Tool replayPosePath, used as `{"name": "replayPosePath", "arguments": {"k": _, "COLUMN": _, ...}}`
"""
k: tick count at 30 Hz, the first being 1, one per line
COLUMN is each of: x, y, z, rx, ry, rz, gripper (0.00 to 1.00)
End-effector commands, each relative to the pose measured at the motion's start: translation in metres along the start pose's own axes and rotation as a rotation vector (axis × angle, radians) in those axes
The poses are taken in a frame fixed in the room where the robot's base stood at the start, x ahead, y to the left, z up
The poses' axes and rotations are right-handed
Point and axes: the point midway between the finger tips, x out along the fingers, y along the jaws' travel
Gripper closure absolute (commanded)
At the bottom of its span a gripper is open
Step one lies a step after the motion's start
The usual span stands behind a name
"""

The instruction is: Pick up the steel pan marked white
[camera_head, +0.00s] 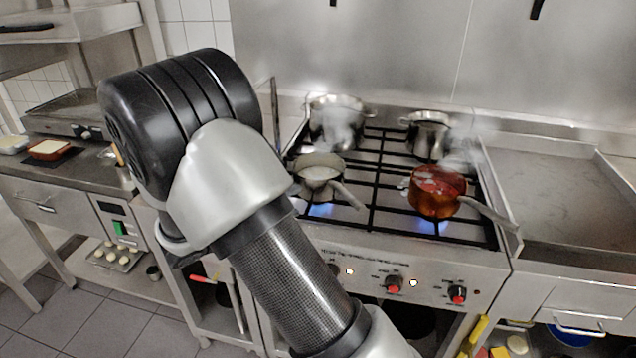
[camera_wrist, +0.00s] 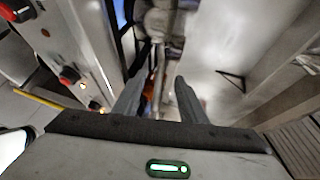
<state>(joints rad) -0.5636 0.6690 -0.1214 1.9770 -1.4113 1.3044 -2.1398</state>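A small steel pan (camera_head: 318,172) with pale contents sits on the front left burner in the head view, its handle pointing right and toward me. I cannot make out a white mark on it. In the wrist view, a blurred greyish pan (camera_wrist: 160,22) shows at the top, with a handle-like bar running down from it toward the space between my fingers. My gripper (camera_wrist: 154,92) is open there, and I see nothing held. My gripper is hidden in the head view.
A copper-coloured pan (camera_head: 436,192) sits front right on the gas stove, its handle pointing right. Two steel pots, one back left (camera_head: 336,122) and one back right (camera_head: 428,136), stand behind. Blue flames burn under the front pans. A flat steel griddle (camera_head: 570,200) lies right.

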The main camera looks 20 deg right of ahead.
Motion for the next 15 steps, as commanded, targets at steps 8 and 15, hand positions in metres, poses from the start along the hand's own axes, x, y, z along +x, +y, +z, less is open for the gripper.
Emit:
{"name": "replayPosePath", "arguments": {"k": 8, "x": 0.058, "y": 0.001, "z": -0.002, "rx": -0.003, "ry": 0.005, "rz": -0.001, "gripper": 0.62}}
{"name": "replayPosePath", "arguments": {"k": 15, "x": 0.103, "y": 0.001, "z": -0.002, "rx": -0.002, "ry": 0.003, "rz": 0.001, "gripper": 0.62}}
